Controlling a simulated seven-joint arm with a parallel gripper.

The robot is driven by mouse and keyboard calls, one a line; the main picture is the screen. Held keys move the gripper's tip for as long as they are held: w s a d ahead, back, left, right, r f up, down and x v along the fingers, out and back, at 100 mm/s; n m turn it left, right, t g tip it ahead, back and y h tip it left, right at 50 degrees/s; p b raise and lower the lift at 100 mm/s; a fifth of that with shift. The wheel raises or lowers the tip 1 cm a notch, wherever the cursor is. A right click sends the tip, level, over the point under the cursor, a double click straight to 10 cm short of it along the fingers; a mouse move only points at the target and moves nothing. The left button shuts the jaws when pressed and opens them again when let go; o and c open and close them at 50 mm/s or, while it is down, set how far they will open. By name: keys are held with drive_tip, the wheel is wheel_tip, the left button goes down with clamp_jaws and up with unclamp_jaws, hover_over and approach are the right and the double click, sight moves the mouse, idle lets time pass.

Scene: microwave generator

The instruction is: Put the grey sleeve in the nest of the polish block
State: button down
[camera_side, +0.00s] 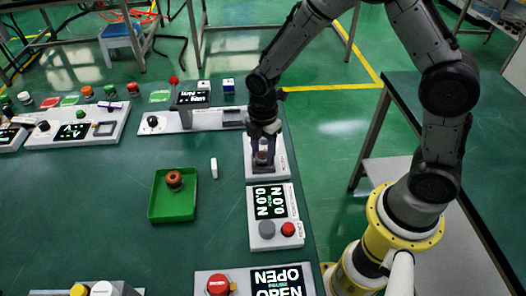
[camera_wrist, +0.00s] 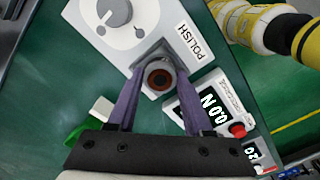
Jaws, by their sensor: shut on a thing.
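The polish block (camera_wrist: 185,62) is a white plate with a grey knob and a POLISH label; in the side view (camera_side: 281,165) it lies under my gripper. My gripper (camera_wrist: 159,77) points down at the block's nest end, its two purple-grey fingers shut on the grey sleeve (camera_wrist: 159,80). The sleeve is a short upright ring with a brown inside. In the side view the sleeve (camera_side: 262,157) shows between the fingers, over the nest area. The nest is mostly covered by the sleeve and fingers; I cannot tell whether the sleeve is fully seated.
A white block with an N display (camera_side: 268,215) and knobs stands just in front. A green tray (camera_side: 160,212) holding an orange-brown ring (camera_side: 174,179) is to the left, with a small white upright piece (camera_side: 214,168) between. Other panels line the back. The table's right edge is close.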

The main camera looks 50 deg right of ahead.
sight(263, 155)
drive_tip(key=shift+f, duration=0.15)
drive_tip(key=shift+c, duration=1.5)
unclamp_jaws()
wheel_tip(263, 155, up, 12)
drive_tip(key=shift+r, duration=0.25)
drive_tip(key=s+d+r+m+t, duration=0.2)
drive_tip(key=s+r+m, duration=0.3)
drive_tip(key=s+m, duration=0.4)
drive_tip(key=s+d+r+m+t, duration=0.3)
drive_tip(key=s+d+r+m, duration=0.1)
drive_tip(key=s+m, duration=0.5)
drive_tip(key=shift+s+r+t, duration=0.3)
drive_tip(key=shift+s+r, duration=0.05)
drive_tip(key=shift+s, duration=0.65)
